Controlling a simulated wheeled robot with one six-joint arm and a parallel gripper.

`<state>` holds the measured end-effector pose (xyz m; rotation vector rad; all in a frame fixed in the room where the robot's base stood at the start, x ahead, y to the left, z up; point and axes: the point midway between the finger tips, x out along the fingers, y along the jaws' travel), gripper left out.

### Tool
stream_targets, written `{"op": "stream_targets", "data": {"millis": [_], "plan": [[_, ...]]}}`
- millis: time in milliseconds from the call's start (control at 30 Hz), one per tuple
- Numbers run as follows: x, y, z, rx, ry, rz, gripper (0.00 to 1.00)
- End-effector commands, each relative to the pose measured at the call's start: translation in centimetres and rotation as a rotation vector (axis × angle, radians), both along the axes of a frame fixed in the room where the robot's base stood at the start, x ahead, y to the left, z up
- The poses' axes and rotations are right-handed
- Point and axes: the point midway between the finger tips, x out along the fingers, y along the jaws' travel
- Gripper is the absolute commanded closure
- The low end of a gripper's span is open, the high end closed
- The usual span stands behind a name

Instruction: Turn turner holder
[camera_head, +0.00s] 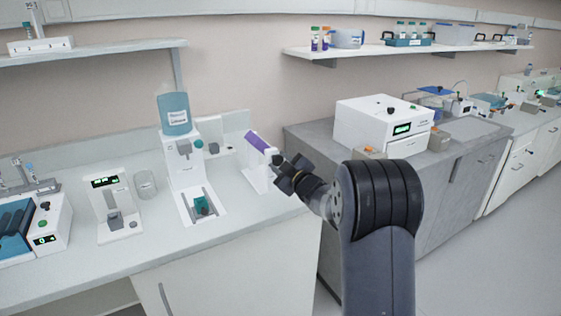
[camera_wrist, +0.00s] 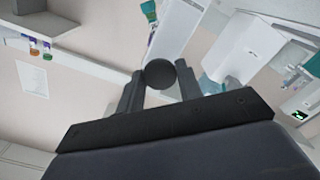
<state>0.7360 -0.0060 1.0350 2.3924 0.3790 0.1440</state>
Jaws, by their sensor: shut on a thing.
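The turner holder appears to be the white stand (camera_head: 258,178) near the right end of the left bench, with a tilted purple piece (camera_head: 258,141) at its top. My gripper (camera_head: 279,176) is at the right side of this stand. In the wrist view, my gripper (camera_wrist: 160,88) is shut on a dark round knob (camera_wrist: 160,73) between its two fingers. The knob's link to the stand is hidden behind the gripper in the head view.
A white dispenser (camera_head: 184,165) with a blue bottle (camera_head: 174,110) stands left of the stand. A glass beaker (camera_head: 145,184) and a small white device (camera_head: 112,205) are further left. A white box machine (camera_head: 384,120) is on the grey bench at right. The front of the left bench is clear.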

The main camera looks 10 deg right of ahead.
Motion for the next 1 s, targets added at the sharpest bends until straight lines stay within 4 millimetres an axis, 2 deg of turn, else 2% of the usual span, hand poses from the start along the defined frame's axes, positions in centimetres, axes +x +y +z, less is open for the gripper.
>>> {"op": "stream_targets", "data": {"millis": [500, 1000], "plan": [[0.01, -0.02, -0.02, 0.173, 0.058, -0.001, 0.89], [0.00, -0.01, -0.06, 0.207, 0.068, -0.001, 0.89]]}}
